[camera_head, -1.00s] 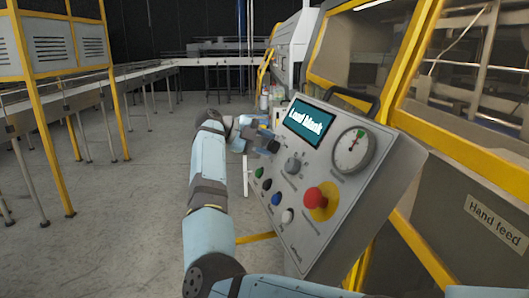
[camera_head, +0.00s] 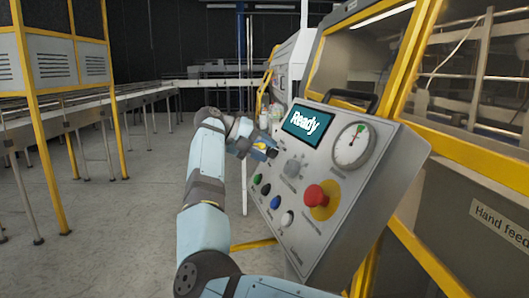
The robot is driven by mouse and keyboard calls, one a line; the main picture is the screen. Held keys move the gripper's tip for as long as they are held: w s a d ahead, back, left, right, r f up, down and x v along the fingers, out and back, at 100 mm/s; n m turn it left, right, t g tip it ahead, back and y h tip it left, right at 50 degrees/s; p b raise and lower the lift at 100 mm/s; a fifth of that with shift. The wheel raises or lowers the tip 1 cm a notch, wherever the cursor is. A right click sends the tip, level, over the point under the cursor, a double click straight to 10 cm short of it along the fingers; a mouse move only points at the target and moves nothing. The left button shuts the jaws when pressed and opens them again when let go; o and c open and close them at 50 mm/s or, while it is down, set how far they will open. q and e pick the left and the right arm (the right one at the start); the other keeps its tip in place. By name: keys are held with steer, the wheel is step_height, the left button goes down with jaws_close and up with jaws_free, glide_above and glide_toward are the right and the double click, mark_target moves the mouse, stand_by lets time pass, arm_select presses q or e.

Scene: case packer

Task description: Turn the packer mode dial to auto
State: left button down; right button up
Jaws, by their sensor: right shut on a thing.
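The packer's grey control panel (camera_head: 330,225) slopes at the middle right, with a screen (camera_head: 307,125) that reads "Ready". My right gripper (camera_head: 270,152) is at the panel's left side, below and left of the screen. It is shut on what seems to be the mode dial, which the fingers hide, so its setting cannot be read. A grey knob (camera_head: 293,168) stands uncovered just right of the fingertips. My left gripper is out of view.
A red emergency stop (camera_head: 316,195) on a yellow disc, a round gauge (camera_head: 352,144) and several buttons, including a green one (camera_head: 258,178), share the panel. Yellow-framed conveyors (camera_head: 50,110) stand left; the floor (camera_head: 120,240) between is clear.

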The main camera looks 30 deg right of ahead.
steer(key=shift+f, duration=0.2)
stand_by(0.3)
steer(key=o, duration=0.7)
steer(key=shift+w, duration=0.1)
steer(key=shift+o, duration=1.1)
steer(key=shift+w, duration=0.15)
steer(key=shift+r, duration=0.15)
steer(key=shift+a+r, duration=0.15)
steer(key=shift+a, duration=0.1)
steer(key=v, duration=1.3)
